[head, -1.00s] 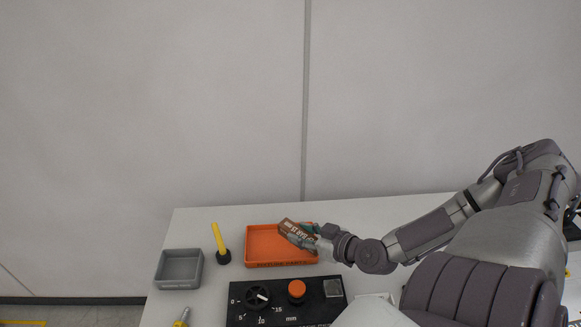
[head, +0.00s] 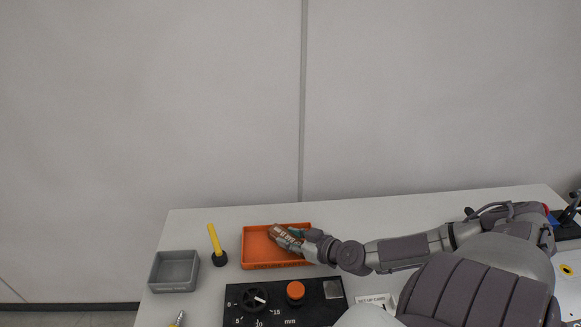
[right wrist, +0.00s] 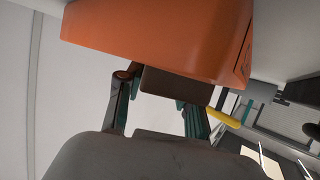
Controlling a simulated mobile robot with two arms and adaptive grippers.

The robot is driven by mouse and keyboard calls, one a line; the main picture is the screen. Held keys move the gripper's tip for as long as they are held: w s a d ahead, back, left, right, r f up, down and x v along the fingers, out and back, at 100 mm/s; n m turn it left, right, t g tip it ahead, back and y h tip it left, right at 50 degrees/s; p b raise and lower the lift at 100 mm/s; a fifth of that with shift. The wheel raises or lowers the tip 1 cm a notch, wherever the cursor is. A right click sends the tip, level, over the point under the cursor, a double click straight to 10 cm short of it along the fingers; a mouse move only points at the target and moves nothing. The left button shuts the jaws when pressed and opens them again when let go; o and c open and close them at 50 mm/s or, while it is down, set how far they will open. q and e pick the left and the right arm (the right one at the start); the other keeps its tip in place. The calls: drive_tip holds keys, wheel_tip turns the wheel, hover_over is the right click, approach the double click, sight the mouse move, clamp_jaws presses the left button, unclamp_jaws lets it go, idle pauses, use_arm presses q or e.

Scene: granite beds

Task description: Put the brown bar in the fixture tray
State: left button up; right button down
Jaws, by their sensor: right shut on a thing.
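The brown bar (head: 284,237) is in my right gripper (head: 298,239), over the right part of the orange fixture tray (head: 256,245) in the head view. In the right wrist view the bar (right wrist: 177,86) sits between the two fingers of the gripper (right wrist: 160,95), with the orange tray (right wrist: 160,35) close beyond it. I cannot tell whether the bar touches the tray floor. My left gripper is not in view.
A grey tray (head: 174,271) and a yellow-handled tool with a black base (head: 215,240) stand left of the orange tray. A black panel with a dial and orange button (head: 288,306) lies in front. A small white label card (head: 374,300) is right of the panel.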

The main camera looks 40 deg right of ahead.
drive_tip(key=c, duration=0.7)
unclamp_jaws()
drive_tip(key=shift+f, duration=0.1)
drive_tip(key=shift+s+d+r, duration=0.1)
drive_tip(key=shift+s+r, duration=0.15)
drive_tip(key=shift+s, duration=0.25)
drive_tip(key=p+v, duration=0.3)
drive_tip(key=v, duration=0.7)
drive_tip(key=shift+r+p, duration=0.2)
drive_tip(key=shift+p, duration=0.2)
drive_tip(key=shift+s+r, duration=0.1)
drive_tip(key=shift+s, duration=0.35)
